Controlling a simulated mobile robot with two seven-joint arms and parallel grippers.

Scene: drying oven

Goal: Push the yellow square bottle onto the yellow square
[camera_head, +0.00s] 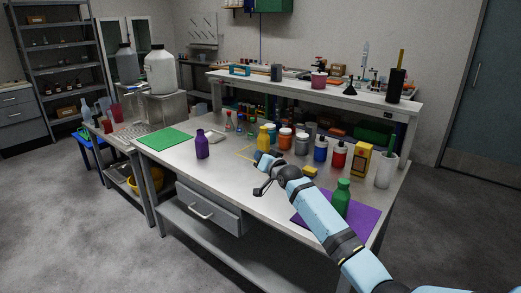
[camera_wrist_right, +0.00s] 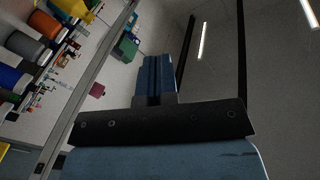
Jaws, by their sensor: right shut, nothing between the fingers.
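The yellow bottle (camera_head: 263,138) stands upright near the middle of the bench in the head view. A yellow square outline (camera_head: 241,153) is marked on the bench just left of it; the bottle and my gripper hide part of the outline. My right gripper (camera_head: 258,158) is shut and empty, low over the bench at the near side of the bottle. I cannot tell whether it touches the bottle. The right wrist view shows the gripper's shut blue fingers (camera_wrist_right: 158,75) and part of a yellow bottle (camera_wrist_right: 77,8) at the top left. My left gripper is out of view.
Several jars and bottles, including an orange-brown jar (camera_head: 285,139), stand right of the yellow bottle. A yellow sponge-like block (camera_head: 311,171) lies near my arm. A purple bottle (camera_head: 202,146) and green mat (camera_head: 165,140) are left; a green bottle (camera_head: 342,196) is on a purple mat (camera_head: 361,222).

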